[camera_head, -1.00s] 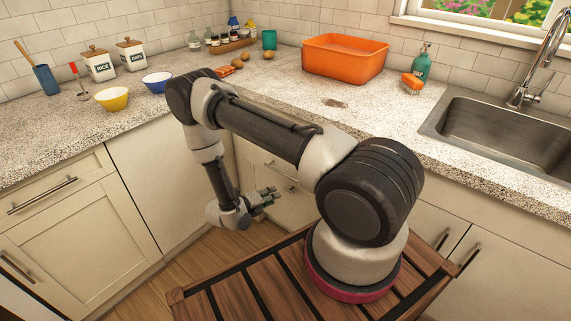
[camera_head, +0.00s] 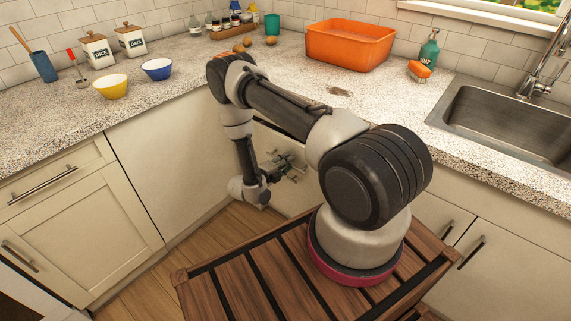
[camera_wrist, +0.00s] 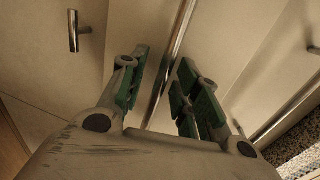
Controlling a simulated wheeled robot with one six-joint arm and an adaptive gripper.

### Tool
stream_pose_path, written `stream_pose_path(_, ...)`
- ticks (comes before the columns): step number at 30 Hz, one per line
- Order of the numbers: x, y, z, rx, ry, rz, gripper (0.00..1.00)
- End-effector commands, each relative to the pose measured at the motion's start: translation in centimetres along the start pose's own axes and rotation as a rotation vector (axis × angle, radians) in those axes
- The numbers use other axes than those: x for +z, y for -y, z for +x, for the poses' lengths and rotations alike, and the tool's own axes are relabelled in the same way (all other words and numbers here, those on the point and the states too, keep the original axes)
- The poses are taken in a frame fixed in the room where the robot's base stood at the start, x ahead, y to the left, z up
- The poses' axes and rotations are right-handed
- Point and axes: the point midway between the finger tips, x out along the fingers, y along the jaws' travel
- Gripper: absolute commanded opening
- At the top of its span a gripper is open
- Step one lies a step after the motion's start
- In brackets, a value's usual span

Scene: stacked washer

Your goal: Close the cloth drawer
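A cream drawer front (camera_head: 268,142) is partly visible behind my arm, below the counter; the arm hides much of it. No cloth shows, so I cannot tell which drawer holds it or how far it stands out. My gripper (camera_head: 294,168) is low in front of this cabinet front. In the wrist view, my gripper (camera_wrist: 163,88) is open, with its green-padded fingers apart. A long metal bar handle (camera_wrist: 178,38) runs through the gap between the fingers. I cannot tell whether either finger touches it.
Another bar handle (camera_wrist: 270,127) lies at the lower right in the wrist view, and a short handle (camera_wrist: 73,31) at upper left. The counter (camera_head: 205,75) overhangs the cabinets. An orange tub (camera_head: 348,48) and bowls stand on it. Bare wooden floor (camera_head: 165,265) lies left.

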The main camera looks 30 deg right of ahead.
Motion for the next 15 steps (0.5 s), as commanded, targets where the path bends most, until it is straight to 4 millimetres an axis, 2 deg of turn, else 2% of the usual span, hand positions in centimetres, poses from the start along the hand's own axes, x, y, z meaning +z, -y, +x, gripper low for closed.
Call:
stream_pose_path(7, 0.02, 0.01, 0.08, 0.000, 0.001, 0.000, 0.30)
stream_pose_path(12, 0.03, 0.01, 0.06, 0.000, 0.001, 0.000, 0.00)
stream_pose_path(15, 0.03, 0.01, 0.06, 0.000, 0.001, 0.000, 0.00)
